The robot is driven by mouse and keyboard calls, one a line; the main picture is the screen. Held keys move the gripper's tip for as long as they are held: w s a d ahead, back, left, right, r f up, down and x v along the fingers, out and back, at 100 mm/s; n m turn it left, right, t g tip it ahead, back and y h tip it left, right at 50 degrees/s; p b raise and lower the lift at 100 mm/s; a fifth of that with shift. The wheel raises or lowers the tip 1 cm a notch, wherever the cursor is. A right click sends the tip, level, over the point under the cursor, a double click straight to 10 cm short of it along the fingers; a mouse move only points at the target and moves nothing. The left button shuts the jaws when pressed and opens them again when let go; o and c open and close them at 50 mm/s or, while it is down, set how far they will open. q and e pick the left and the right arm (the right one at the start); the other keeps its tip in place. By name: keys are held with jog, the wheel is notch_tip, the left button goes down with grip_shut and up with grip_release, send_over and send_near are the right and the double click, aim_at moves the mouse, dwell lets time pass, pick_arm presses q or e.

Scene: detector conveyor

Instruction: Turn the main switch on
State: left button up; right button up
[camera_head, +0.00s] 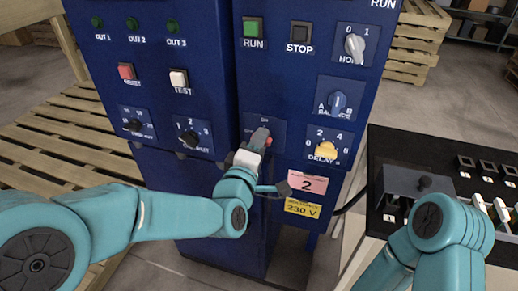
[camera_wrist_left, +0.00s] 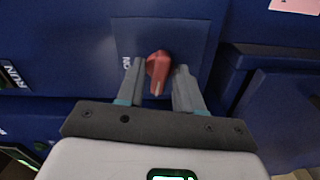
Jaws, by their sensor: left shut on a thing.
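The main switch is a red rotary knob (camera_wrist_left: 158,68) on a dark blue plate of the control cabinet (camera_head: 215,75). In the head view the red knob (camera_head: 267,141) is partly hidden by my left gripper (camera_head: 258,146). In the wrist view the left gripper (camera_wrist_left: 160,85) has one finger on each side of the knob and is shut on it. An "ON" label stands by the left finger; the opposite label is hidden or cannot be read.
Other cabinet controls are close by: a yellow delay knob (camera_head: 326,151), a blue knob (camera_head: 338,103), a grey knob (camera_head: 355,45) and RUN (camera_head: 253,28) and STOP (camera_head: 300,33) buttons. A black-topped table (camera_head: 430,150) stands at right. Wooden pallets (camera_head: 60,140) lie at left.

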pick_arm(q)
jog(key=m+b, duration=0.5)
jog(key=m, duration=1)
jog(key=shift+m+b, duration=0.4)
jog(key=shift+m, duration=0.3)
jog(key=o, duration=0.7)
jog(key=shift+c, duration=0.2)
jog(key=shift+s, duration=0.1)
jog(key=v, duration=1.6)
